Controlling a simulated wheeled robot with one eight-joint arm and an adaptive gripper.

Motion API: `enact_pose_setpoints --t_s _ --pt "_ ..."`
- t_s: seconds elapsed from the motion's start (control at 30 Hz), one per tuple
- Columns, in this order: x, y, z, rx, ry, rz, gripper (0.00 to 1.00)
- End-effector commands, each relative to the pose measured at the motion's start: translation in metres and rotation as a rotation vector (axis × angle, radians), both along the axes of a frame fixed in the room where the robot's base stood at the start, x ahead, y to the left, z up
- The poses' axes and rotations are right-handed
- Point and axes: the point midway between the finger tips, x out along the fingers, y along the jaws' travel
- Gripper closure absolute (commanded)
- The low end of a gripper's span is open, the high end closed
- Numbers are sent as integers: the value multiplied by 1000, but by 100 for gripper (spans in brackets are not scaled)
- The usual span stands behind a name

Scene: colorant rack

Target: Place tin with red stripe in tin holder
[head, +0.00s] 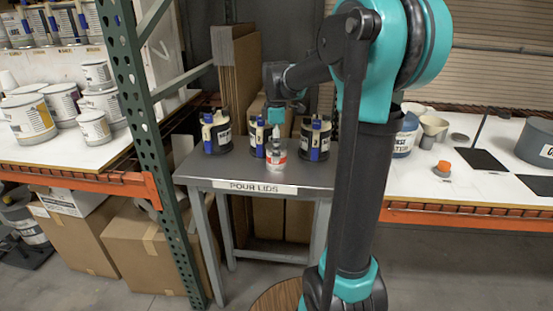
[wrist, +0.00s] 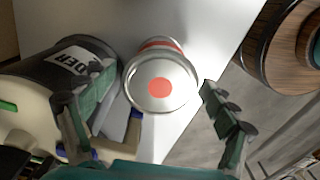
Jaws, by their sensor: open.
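The tin with a red stripe (head: 276,160) stands upright near the front edge of the small grey table (head: 200,172). In the wrist view the tin (wrist: 160,85) shows from above, with a silver lid and a red dot on it. My gripper (wrist: 137,93) is open, with one finger on each side of the tin in that view. No contact with the tin shows. In the head view the gripper (head: 276,120) is above the tin, small and partly unclear. I cannot identify the tin holder in either view.
A green rack post (head: 150,130) stands left. A round wooden item (head: 278,299) is low in front.

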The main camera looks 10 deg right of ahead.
Motion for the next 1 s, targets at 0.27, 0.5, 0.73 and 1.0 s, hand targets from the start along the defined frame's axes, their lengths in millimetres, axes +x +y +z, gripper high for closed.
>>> enact_pose_setpoints --t_s 0.27,0.5,0.73,1.0 --pt "0 0 -18 0 0 0 13" --pt "0 0 -18 0 0 0 25" --pt "0 0 -17 0 0 0 53" --pt "0 0 -17 0 0 0 80"
